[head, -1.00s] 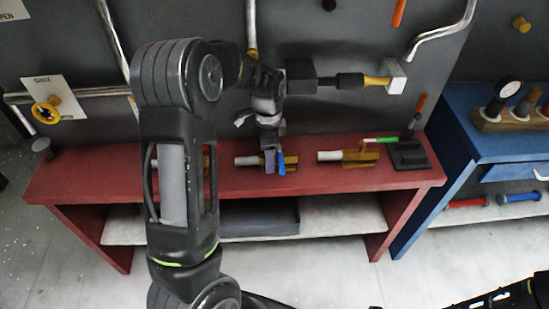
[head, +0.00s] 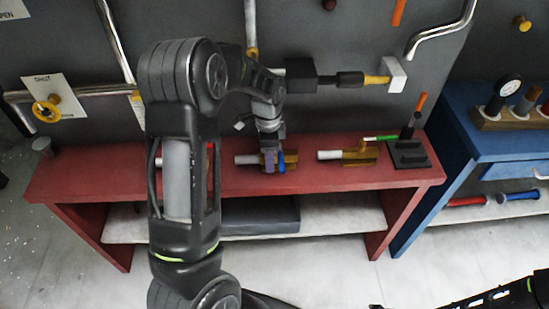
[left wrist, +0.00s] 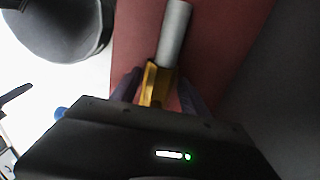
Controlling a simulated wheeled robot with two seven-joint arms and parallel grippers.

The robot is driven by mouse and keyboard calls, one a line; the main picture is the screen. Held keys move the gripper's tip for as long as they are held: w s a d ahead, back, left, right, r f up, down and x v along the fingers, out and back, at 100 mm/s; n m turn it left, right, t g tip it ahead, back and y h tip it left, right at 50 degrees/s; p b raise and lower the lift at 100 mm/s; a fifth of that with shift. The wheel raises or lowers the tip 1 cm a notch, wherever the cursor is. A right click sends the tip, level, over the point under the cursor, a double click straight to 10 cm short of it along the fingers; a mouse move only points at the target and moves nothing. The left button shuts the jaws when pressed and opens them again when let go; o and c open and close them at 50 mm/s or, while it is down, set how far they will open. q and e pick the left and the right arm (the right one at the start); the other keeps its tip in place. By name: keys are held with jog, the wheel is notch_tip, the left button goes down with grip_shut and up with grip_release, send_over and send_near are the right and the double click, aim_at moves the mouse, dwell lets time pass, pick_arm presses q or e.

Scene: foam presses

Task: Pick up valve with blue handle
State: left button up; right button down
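The valve with the blue handle lies on the red bench; its brass body (head: 291,158) and pale pipe end (head: 246,159) show in the head view. The blue handle (head: 282,161) is beside my left gripper (head: 270,161). In the left wrist view the valve's brass body (left wrist: 154,84) sits between the two spread fingers of my left gripper (left wrist: 158,90), with a gap on the right side.
On the red bench (head: 110,181), a green-handled valve (head: 360,154) lies to the right, beside a black stand (head: 409,155). A red-handled valve (head: 210,153) is mostly behind my left arm. A wall fitting with a white block (head: 395,75) juts out above. A blue bench (head: 478,140) stands right.

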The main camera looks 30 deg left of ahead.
pick_arm(q)
grip_shut()
dwell(0.3)
dwell(0.3)
